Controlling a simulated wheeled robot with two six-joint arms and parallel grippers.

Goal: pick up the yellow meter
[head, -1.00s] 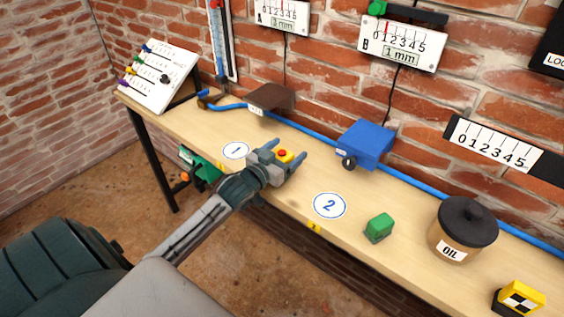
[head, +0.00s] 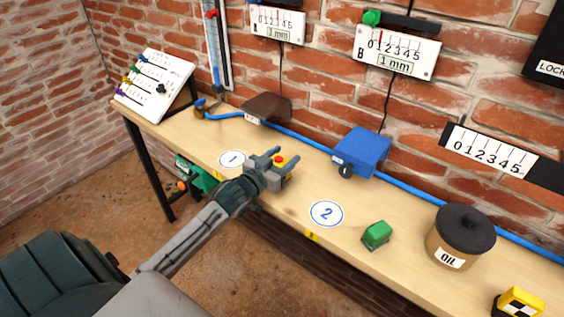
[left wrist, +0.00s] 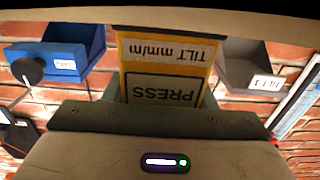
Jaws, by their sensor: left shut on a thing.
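The yellow meter (head: 288,173) has a red button on top and sits between the fingers of my left gripper (head: 283,154), over the bench between the discs marked 1 and 2. The left gripper is shut on it. The left wrist view, upside down, shows the meter (left wrist: 165,82) close up, with labels reading PRESS and TILT mm/m. The gripper hides part of the meter in the head view, and I cannot tell whether it touches the bench. My right gripper is not in view.
The wooden bench (head: 290,207) runs along a brick wall. A blue box (head: 362,149), a brown tray (head: 268,106) and a blue pipe stand behind the gripper. A green block (head: 377,235), an oil pot (head: 459,238) and a yellow-black block (head: 519,301) are to the right.

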